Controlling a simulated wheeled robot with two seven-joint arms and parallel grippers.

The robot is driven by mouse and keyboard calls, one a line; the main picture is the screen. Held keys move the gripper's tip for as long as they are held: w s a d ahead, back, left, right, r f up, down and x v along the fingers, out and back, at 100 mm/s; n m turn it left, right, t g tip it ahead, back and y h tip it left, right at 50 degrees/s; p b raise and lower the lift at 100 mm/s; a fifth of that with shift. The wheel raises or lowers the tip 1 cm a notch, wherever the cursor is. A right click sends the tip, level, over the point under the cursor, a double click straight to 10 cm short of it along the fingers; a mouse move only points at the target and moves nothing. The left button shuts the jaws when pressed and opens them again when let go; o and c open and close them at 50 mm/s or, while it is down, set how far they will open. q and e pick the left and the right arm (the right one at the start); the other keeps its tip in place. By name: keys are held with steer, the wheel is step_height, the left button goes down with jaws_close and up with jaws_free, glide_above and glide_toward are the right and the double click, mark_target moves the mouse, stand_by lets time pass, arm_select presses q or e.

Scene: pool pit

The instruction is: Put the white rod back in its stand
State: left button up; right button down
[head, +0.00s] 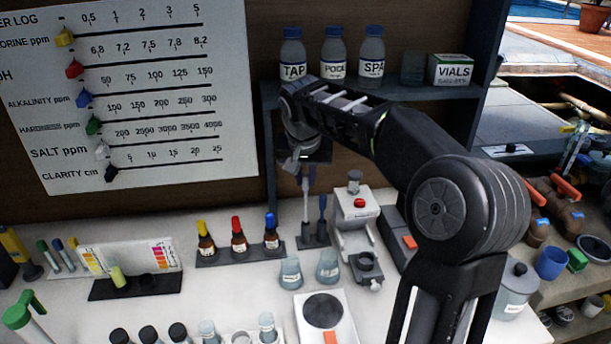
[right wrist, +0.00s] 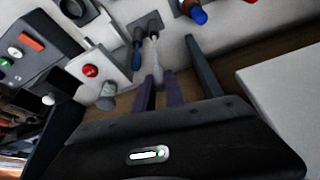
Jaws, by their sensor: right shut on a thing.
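The white rod (head: 306,208) hangs roughly upright below my right gripper (head: 305,172), which is shut on its upper part. In the right wrist view the rod (right wrist: 157,65) runs from between the fingers (right wrist: 163,92) toward the small dark stand (right wrist: 150,22). The stand (head: 313,241) is on the counter right of the dropper bottles, with a blue rod (head: 322,212) upright in it. The white rod's lower end is at the stand's left side; I cannot tell whether it is in a hole or just above. My left gripper is not in view.
A grey instrument with a red button (head: 359,203) stands close right of the stand. Dropper bottles (head: 238,240) are on the left, and glass beakers (head: 328,268) in front. A shelf with labelled bottles (head: 333,58) is behind my right arm.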

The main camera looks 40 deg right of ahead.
mark_target(305, 196)
steer(key=shift+f+b, duration=0.35)
steer(key=shift+f, duration=0.2)
steer(key=shift+f+b, duration=1.75)
steer(key=shift+f, duration=0.35)
steer(key=shift+f+b, duration=0.5)
steer(key=shift+f, duration=0.05)
steer(key=c, duration=1.3)
jaws_free()
steer(key=shift+r+p, duration=2.7)
steer(key=shift+r, duration=0.85)
